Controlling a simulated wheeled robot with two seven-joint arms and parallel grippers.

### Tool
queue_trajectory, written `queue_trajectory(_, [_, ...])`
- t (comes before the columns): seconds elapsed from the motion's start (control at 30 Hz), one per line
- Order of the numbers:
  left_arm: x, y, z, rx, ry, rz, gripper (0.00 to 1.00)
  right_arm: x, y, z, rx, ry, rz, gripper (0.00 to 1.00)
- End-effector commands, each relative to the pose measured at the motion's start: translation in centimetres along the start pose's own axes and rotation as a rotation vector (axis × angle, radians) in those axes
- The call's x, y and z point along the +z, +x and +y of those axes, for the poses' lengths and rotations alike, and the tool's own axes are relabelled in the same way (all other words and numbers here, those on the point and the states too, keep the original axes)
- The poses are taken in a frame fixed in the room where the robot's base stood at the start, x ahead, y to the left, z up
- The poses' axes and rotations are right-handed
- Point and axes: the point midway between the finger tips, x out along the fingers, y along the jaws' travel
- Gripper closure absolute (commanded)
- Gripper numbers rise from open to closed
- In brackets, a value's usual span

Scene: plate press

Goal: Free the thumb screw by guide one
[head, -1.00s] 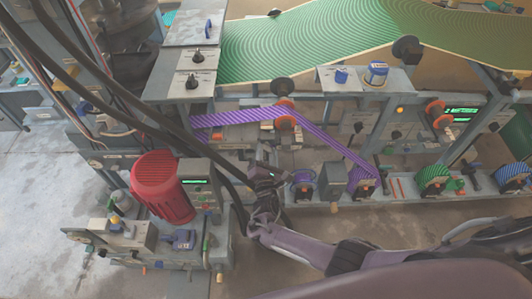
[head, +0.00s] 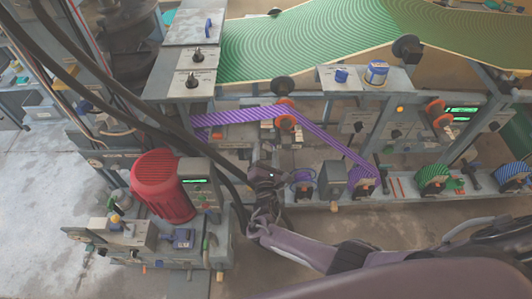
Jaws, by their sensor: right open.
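My right gripper (head: 264,168) is at the front of the press, just below the purple striped web (head: 335,147). It is open, small and dark in the head view, and I see nothing between its fingers. The web runs over a roller with orange ends (head: 285,103) and down to a purple roll (head: 362,180). I cannot pick out the thumb screw or a label for guide one; the gripper and wrist cover part of the machine there. My left gripper is not in view.
A red ribbed motor (head: 160,186) stands left of my right gripper. Black cables (head: 150,112) hang down across the left side. Several rolls, including a green one (head: 433,178), line the lower rail at right. Bare floor (head: 40,200) lies at far left.

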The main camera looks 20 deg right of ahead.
Motion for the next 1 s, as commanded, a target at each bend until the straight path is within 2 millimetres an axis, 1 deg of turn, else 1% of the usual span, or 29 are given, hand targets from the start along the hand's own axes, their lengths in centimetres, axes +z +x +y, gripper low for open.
queue_trajectory(0.13, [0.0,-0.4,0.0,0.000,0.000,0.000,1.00,0.0,-2.6,0.0,-0.001,0.000,0.004,0.44])
queue_trajectory(0.3, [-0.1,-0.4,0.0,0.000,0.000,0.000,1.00,-0.1,-5.4,-0.1,-0.001,0.000,0.004,0.44])
queue_trajectory(0.43, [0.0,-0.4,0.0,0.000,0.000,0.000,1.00,-0.1,-6.8,-0.1,-0.001,0.000,0.003,0.44])
queue_trajectory(0.6, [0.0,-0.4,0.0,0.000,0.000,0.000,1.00,-0.1,-7.3,0.0,-0.001,0.000,0.002,0.44])
queue_trajectory(1.0, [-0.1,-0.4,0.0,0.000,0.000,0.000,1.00,-0.1,-7.2,0.0,-0.001,-0.001,0.002,0.44])
